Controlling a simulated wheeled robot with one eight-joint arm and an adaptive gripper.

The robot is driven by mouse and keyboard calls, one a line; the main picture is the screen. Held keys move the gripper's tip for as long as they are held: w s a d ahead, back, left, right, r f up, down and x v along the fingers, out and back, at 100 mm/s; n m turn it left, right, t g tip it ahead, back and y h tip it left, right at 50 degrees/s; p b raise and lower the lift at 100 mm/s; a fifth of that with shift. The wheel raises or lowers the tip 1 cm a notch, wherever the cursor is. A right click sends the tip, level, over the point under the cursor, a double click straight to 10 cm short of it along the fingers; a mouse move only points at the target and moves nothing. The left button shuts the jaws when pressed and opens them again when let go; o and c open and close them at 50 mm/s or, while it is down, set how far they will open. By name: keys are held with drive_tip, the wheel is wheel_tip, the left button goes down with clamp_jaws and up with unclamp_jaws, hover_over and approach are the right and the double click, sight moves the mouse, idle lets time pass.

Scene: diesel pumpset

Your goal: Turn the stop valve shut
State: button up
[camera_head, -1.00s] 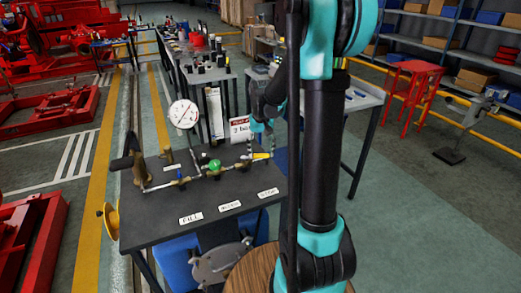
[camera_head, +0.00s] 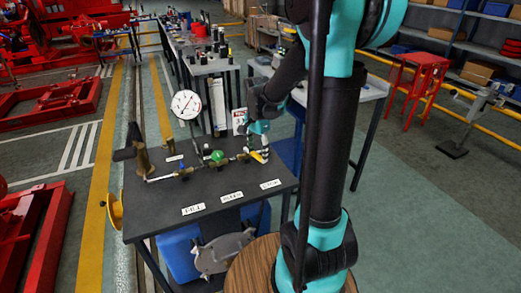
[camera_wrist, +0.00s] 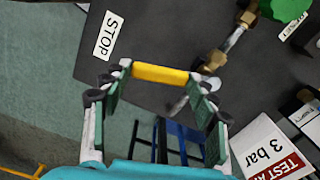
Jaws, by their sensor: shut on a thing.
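The stop valve's yellow lever (camera_head: 260,156) sits at the right end of the pipe line on the dark bench, behind the STOP label (camera_head: 270,184). In the wrist view the yellow lever (camera_wrist: 160,73) lies crosswise between my fingertips. My gripper (camera_wrist: 160,82) is shut on it, one finger at each end. In the head view my gripper (camera_head: 255,143) reaches down to the lever from above. The brass valve fitting (camera_wrist: 232,38) is beside the lever in the wrist view; the valve stem is partly hidden.
A green knob (camera_head: 217,156) sits left of the lever on the same pipe. A pressure gauge (camera_head: 186,104) stands behind. A "3 bar" test card (camera_wrist: 265,148) stands close to my right finger. The bench front (camera_head: 215,222) is clear apart from labels.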

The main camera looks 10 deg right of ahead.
drive_tip(key=shift+s+a+m, duration=0.2)
drive_tip(key=shift+a+m, duration=0.3)
drive_tip(key=shift+m, duration=0.35)
drive_tip(key=shift+s+a+m, duration=0.2)
drive_tip(key=shift+a+m, duration=0.3)
drive_tip(key=shift+m, duration=0.35)
drive_tip(key=o, duration=1.7)
wheel_tip(320, 180, up, 12)
drive_tip(key=shift+f, duration=0.1)
drive_tip(key=s+d+f+n+t, duration=0.2)
drive_tip(key=s+d+f+n, duration=0.1)
drive_tip(key=s+f+n, duration=0.4)
drive_tip(key=s+d+f+n+t, duration=0.2)
drive_tip(key=s+d+f+n, duration=0.1)
drive_tip(key=s+f+n, duration=0.5)
drive_tip(key=shift+s+d+f+n, duration=0.15)
drive_tip(key=shift+d+f+n, duration=0.15)
